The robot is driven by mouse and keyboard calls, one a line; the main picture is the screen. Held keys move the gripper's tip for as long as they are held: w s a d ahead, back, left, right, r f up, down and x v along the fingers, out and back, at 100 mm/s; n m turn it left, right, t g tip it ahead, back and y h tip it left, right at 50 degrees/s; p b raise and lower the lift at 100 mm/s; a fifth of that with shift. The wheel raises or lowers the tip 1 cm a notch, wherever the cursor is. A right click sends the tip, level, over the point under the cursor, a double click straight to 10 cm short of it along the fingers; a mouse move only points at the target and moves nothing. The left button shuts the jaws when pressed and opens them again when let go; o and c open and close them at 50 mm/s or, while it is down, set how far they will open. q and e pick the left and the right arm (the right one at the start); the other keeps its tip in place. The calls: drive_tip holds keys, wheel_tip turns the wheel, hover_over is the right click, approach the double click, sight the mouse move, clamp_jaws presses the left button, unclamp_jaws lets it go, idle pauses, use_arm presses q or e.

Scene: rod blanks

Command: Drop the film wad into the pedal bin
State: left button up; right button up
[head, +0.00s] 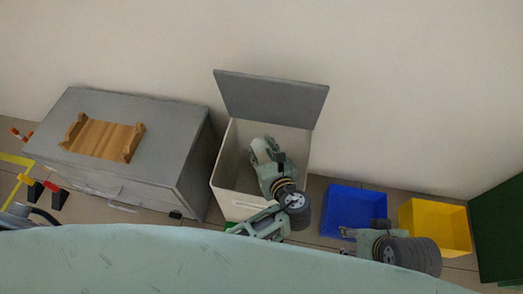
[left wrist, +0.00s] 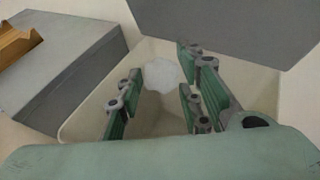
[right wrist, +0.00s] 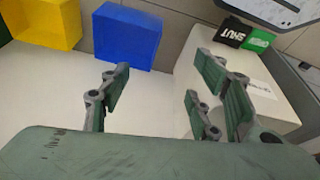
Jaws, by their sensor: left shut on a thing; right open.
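The pedal bin (head: 225,185) is a pale box by the wall with its grey lid (head: 270,98) standing open. My left gripper (head: 262,149) is over the bin's open mouth, pointing down into it. It is shut on the film wad (left wrist: 163,74), a whitish translucent lump between its fingers in the left wrist view. In the head view the wad (head: 259,146) is partly hidden by the fingers. My right gripper (right wrist: 162,98) is open and empty, low to the right of the bin. A black pad marked SHUT (right wrist: 231,32) and a green pad (right wrist: 259,41) show by the bin in the right wrist view.
A grey cabinet (head: 170,125) with a wooden rack (head: 102,138) on top stands left of the bin. A blue box (head: 352,207) and a yellow box (head: 450,225) are to its right. A dark green block (head: 500,230) is at the far right.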

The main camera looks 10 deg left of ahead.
use_arm(q)
drive_tip(key=shift+f, duration=0.25)
drive_tip(key=shift+f+b, duration=1.9)
drive_tip(key=shift+b, duration=1)
use_arm(e)
drive_tip(key=w+a+r+t+y, duration=0.1)
drive_tip(key=w+a+r+t, duration=0.1)
drive_tip(key=w+r+t, duration=0.3)
drive_tip(key=w+a+r+t+y, duration=0.1)
drive_tip(key=w+a+r+t, duration=0.2)
drive_tip(key=w, duration=0.7)
drive_tip(key=shift+w+a+r+n+t+y, duration=0.2)
drive_tip(key=shift+r+n+t+y, duration=0.1)
drive_tip(key=shift+r+t, duration=0.65)
use_arm(q)
drive_tip(key=o, duration=1)
drive_tip(key=shift+c, duration=0.2)
drive_tip(key=v, duration=1.2)
